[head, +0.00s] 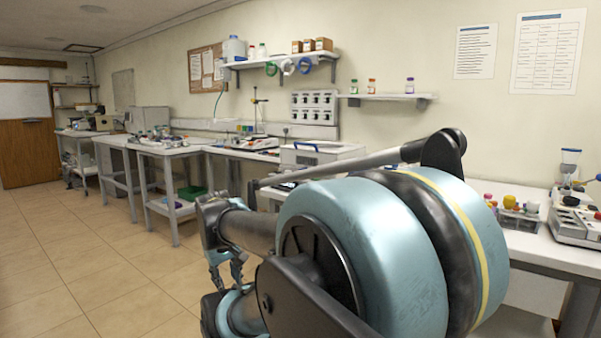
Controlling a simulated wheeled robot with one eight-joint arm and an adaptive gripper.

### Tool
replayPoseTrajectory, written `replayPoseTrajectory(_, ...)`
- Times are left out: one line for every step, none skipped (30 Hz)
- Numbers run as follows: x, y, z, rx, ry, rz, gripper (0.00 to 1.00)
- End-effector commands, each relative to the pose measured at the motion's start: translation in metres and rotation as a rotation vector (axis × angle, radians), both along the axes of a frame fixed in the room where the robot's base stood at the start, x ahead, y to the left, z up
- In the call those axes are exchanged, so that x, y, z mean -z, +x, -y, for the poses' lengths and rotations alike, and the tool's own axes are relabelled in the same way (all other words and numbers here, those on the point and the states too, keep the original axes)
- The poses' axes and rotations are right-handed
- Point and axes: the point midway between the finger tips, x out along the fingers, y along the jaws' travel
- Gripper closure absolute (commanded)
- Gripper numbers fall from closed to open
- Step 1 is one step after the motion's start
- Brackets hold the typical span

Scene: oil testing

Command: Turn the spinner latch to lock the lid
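My arm fills the middle and right foreground of the head view and hides part of the benches. The part that looks like my gripper (228,275) hangs at the lower left of the arm, in front of the floor and away from the bench top. Its fingertips are small and partly hidden by my arm, so I cannot tell if it is open or shut. A white box-shaped device (345,153) with a lid-like top stands on the bench behind my arm. I cannot make out a spinner latch on it or anywhere else. My arm hides its lower front.
Benches (180,150) run along the wall to the left. A right-hand bench (540,252) holds a rack of coloured caps (518,216) and a grey instrument (577,225). A wall shelf (285,60) holds bottles and boxes. The tiled floor (95,250) at left is clear.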

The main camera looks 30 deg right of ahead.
Motion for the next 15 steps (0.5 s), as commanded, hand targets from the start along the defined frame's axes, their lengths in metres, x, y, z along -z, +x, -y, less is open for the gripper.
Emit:
replayPoseTrajectory(-0.008, 0.013, 0.014, -0.033, -0.058, 0.006, 0.67)
replayPoseTrajectory(-0.013, 0.021, 0.023, -0.057, -0.096, 0.009, 0.67)
replayPoseTrajectory(-0.019, 0.031, 0.035, -0.092, -0.148, 0.011, 0.67)
replayPoseTrajectory(-0.024, 0.039, 0.044, -0.117, -0.189, 0.01, 0.67)
replayPoseTrajectory(-0.028, 0.046, 0.052, -0.143, -0.228, 0.009, 0.67)
replayPoseTrajectory(-0.035, 0.057, 0.064, -0.177, -0.282, 0.006, 0.67)
replayPoseTrajectory(-0.04, 0.064, 0.073, -0.202, -0.322, 0.0, 0.67)
replayPoseTrajectory(-0.045, 0.072, 0.082, -0.227, -0.362, -0.004, 0.67)
replayPoseTrajectory(-0.051, 0.082, 0.093, -0.262, -0.416, -0.014, 0.67)
replayPoseTrajectory(-0.056, 0.089, 0.102, -0.288, -0.456, -0.024, 0.67)
replayPoseTrajectory(-0.062, 0.097, 0.111, -0.314, -0.496, -0.032, 0.67)
replayPoseTrajectory(-0.068, 0.107, 0.122, -0.348, -0.55, -0.048, 0.67)
replayPoseTrajectory(-0.073, 0.114, 0.13, -0.374, -0.589, -0.061, 0.67)
replayPoseTrajectory(-0.078, 0.122, 0.138, -0.4, -0.629, -0.074, 0.67)
replayPoseTrajectory(-0.085, 0.131, 0.149, -0.435, -0.682, -0.095, 0.67)
